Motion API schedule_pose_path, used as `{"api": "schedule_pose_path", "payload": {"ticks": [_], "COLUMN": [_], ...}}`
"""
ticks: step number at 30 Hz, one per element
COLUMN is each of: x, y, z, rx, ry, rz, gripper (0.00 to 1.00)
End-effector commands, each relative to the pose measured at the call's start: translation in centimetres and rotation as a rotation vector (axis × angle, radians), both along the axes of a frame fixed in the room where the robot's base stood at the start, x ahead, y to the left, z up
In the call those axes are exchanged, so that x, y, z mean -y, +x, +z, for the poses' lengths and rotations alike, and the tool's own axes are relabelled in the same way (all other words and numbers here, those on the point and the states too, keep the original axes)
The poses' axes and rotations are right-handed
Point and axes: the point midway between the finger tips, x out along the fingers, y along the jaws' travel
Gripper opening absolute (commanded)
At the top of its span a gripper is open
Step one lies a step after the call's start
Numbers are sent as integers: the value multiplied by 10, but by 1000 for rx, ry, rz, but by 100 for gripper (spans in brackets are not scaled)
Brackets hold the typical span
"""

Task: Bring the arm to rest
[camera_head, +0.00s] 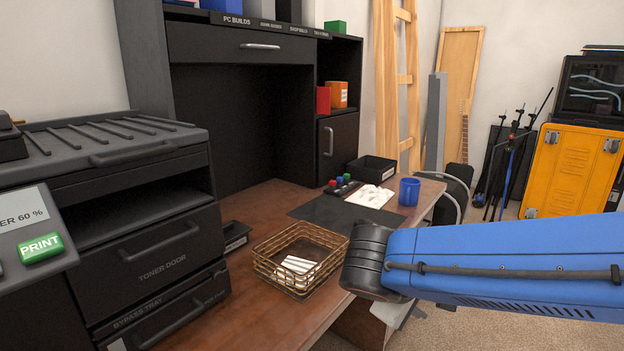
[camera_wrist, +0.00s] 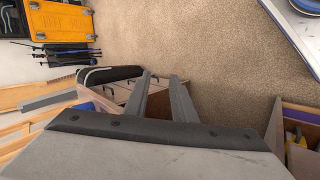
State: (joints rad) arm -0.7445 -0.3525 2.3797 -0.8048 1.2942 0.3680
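My blue arm (camera_head: 510,262) reaches in from the right in the head view, ending in a dark rounded joint above the front edge of the desk. My gripper (camera_wrist: 160,76) shows in the wrist view with its two grey fingers apart and nothing between them. Carpet and part of the desk lie beyond the fingers.
A wire basket (camera_head: 284,275) with white pieces sits on the wooden desk (camera_head: 262,205), close left of my arm. A blue mug (camera_head: 409,191) and black tray (camera_head: 371,169) stand farther back. A printer (camera_head: 165,245) is at left, an orange case (camera_head: 573,165) at right.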

Motion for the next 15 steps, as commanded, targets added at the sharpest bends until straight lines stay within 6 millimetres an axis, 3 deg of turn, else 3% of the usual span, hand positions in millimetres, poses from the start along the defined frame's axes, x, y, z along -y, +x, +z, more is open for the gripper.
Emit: {"api": "schedule_pose_path", "payload": {"ticks": [1, 6, 15], "x": [13, 40, 64], "y": [-7, -32, -72], "z": [-3, -17, -34], "rx": [-13, -57, -65], "ry": [40, 175, 431], "rz": [-36, -132, -281], "gripper": [24, 24, 24]}}
